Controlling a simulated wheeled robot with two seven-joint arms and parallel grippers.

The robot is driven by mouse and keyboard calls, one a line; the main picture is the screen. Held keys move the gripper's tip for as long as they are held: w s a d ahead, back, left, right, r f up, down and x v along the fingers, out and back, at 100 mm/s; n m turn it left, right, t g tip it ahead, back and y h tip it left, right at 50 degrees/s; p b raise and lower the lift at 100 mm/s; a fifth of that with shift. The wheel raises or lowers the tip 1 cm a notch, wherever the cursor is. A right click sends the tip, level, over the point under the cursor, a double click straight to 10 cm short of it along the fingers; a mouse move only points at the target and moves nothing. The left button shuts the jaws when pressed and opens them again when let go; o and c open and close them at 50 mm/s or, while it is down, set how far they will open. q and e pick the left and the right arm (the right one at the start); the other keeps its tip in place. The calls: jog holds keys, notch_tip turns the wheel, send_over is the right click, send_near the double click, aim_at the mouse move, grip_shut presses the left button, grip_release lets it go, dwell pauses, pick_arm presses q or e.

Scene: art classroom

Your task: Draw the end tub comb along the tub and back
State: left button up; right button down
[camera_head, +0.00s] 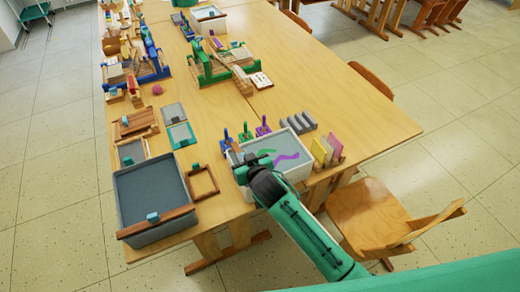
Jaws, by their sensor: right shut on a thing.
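The end tub (292,174) is a white tray at the near right edge of the table. Its pale liquid carries green and purple swirls. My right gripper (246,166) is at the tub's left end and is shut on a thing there. I take this to be the tub comb, but the gripper and wrist hide most of it and its teeth cannot be made out. My right arm comes up from the lower right, over the tub's near left corner. My left gripper is not in view.
A grey vat (150,185) and wooden frame (202,182) lie left. A chair (385,215) stands close by.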

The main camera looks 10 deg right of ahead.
jog(key=shift+s+a, duration=0.3)
jog(key=shift+a, duration=0.6)
jog(key=c, duration=1.4)
grip_release()
jog(key=shift+a, duration=0.15)
jog(key=shift+c, duration=0.2)
jog(key=shift+s, duration=0.1)
jog(key=b+v, duration=0.1)
jog(key=v, duration=1.2)
jog(key=shift+s+b, duration=0.35)
jog(key=shift+b, duration=0.05)
jog(key=shift+r, duration=0.1)
